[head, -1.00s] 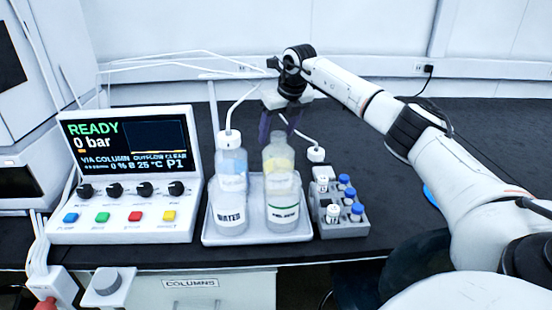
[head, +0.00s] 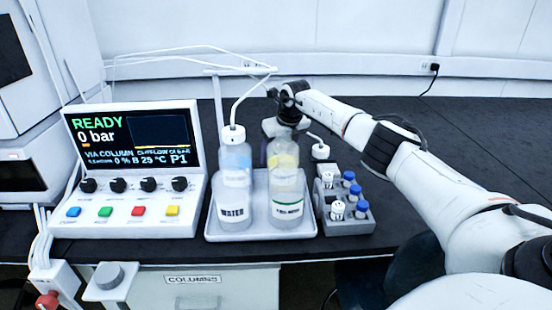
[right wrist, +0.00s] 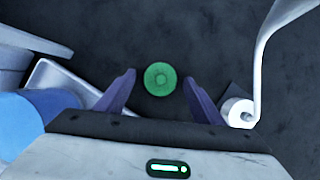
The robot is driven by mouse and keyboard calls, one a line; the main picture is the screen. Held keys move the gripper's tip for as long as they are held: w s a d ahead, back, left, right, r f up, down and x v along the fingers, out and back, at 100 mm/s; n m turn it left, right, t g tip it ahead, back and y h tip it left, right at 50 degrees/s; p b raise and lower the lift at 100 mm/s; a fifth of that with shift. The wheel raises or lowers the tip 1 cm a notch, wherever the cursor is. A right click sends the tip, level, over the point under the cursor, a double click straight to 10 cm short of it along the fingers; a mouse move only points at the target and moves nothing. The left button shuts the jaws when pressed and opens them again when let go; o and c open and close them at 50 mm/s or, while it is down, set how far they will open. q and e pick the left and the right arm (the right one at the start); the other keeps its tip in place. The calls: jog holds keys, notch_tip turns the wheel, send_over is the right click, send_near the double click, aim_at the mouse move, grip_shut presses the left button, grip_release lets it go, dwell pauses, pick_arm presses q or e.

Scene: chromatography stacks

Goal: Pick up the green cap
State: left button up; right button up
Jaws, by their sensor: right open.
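The green cap (right wrist: 160,78) is a round ridged disc on the dark bench, seen from above in the right wrist view. In the head view it cannot be seen. My right gripper (right wrist: 161,88) is open, with its two purple fingers on either side of the cap in the picture and a gap on each side. How far the fingertips are above the cap is hard to tell. In the head view, my right gripper (head: 281,135) points down behind the yellow-filled bottle, which hides part of its fingers. My left gripper is not in view.
A tray (head: 260,232) holds the water bottle (head: 234,180) and the yellow-filled bottle (head: 285,190). A vial rack (head: 345,226) stands to their right. A white cap with a tube (right wrist: 238,108) lies close to the right finger. The bench behind is clear.

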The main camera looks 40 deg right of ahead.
jog(key=c, duration=1.1)
